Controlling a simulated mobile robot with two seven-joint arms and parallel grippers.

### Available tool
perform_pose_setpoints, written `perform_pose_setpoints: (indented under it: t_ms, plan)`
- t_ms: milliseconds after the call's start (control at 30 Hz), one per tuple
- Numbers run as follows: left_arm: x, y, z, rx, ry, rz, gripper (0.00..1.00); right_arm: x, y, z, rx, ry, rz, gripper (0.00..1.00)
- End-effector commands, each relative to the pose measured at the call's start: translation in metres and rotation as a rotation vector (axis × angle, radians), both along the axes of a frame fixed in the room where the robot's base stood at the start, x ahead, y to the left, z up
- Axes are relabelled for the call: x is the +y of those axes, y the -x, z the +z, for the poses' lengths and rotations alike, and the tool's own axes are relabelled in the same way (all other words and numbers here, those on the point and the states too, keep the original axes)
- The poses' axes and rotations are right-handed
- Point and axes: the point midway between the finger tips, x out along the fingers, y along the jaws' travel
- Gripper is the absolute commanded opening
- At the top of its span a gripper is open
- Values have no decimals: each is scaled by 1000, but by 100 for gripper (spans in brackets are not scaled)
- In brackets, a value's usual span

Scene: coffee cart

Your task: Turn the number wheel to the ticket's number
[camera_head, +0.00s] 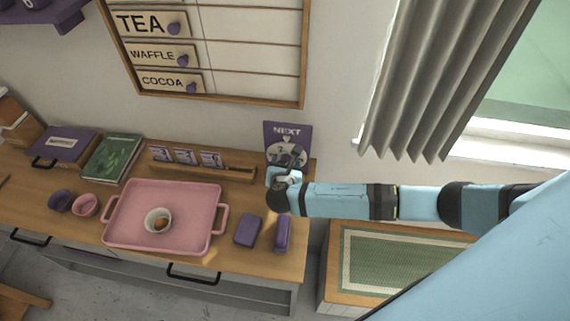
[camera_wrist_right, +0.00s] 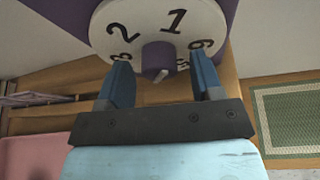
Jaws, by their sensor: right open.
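The number wheel is a white disc on a purple "NEXT" stand (camera_head: 287,133) at the back right of the counter. In the right wrist view the wheel (camera_wrist_right: 137,22) shows 2 and 1 on its upper part, with partly hidden digits at the sides. A purple knob (camera_wrist_right: 159,58) with a pale pointed tip is at its centre. My right gripper (camera_wrist_right: 160,82) is open, its two blue fingers either side of the knob, with gaps to it. My left gripper is not in view.
A pink tray (camera_head: 124,233) holding a white cup (camera_head: 158,221) stands on the counter. Purple blocks (camera_head: 248,230) lie right of it. Two small bowls (camera_head: 85,205), a green book (camera_head: 112,158) and a purple case (camera_head: 66,146) are on the left. A menu board (camera_head: 250,70) hangs above.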

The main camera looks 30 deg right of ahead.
Motion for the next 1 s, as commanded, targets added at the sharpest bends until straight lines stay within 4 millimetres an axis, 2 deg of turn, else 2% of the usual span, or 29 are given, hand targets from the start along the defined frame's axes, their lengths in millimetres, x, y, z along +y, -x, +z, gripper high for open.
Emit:
perform_pose_setpoints:
  t_ms: [100,300,333,667,1000]
  plan:
    - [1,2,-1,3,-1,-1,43,0,0,0,0,0,0,60]
    - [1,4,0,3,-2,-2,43,0,0,0,0,0,0,14]
    - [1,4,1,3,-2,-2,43,0,0,0,0,0,0,12]
    - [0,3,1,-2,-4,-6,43,0,1,-1,-23,-32,0,12]
    - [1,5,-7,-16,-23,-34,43,0,2,-4,-157,-210,-3,12]
